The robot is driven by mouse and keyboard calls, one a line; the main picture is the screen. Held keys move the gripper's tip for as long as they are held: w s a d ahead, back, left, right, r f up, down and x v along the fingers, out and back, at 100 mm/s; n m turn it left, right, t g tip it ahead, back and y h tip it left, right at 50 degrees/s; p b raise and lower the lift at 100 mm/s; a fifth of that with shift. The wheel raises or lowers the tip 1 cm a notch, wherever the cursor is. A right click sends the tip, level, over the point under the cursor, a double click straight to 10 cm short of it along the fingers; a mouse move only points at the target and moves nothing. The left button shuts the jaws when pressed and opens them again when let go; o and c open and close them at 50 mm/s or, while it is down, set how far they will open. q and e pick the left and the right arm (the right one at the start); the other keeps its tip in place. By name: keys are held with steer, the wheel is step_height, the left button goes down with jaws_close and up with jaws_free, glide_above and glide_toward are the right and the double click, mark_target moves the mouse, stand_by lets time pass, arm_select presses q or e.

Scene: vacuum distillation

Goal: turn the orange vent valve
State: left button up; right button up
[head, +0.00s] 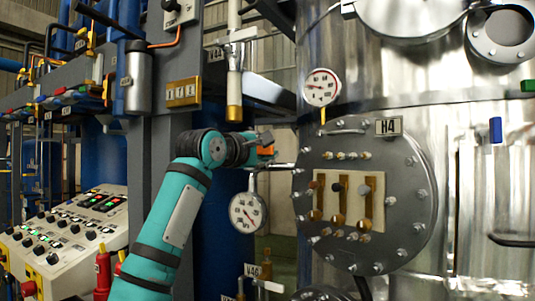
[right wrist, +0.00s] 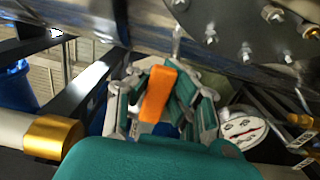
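The orange vent valve handle (head: 267,151) shows as a small orange piece at the tip of my right arm, left of the round flanged plate. In the right wrist view the handle (right wrist: 157,93) is a tilted orange bar between the fingers. My right gripper (head: 262,146) is at the handle, its fingers on both sides and close against it; it also shows in the right wrist view (right wrist: 160,88). The valve's body is mostly hidden behind the gripper. My left gripper is not in view.
A gauge (head: 248,212) hangs just below the gripper, and another gauge (head: 321,87) is above right. A white pipe with a brass end (head: 234,113) comes down just above the wrist. The flanged plate (head: 405,225) is to the right. A control panel (head: 60,250) stands lower left.

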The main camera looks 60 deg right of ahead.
steer(key=o, duration=0.7)
steer(key=shift+s+a+f, duration=0.1)
steer(key=shift+a+f, duration=0.1)
steer(key=shift+a, duration=0.25)
steer(key=shift+o, duration=0.4)
steer(key=shift+s+a+r, duration=0.1)
steer(key=shift+s+r, duration=0.05)
steer(key=shift+r, duration=0.05)
steer(key=shift+a, duration=0.15)
steer(key=s+a, duration=0.1)
steer(key=a, duration=1)
steer(key=shift+a, duration=0.4)
steer(key=shift+w+f, duration=0.1)
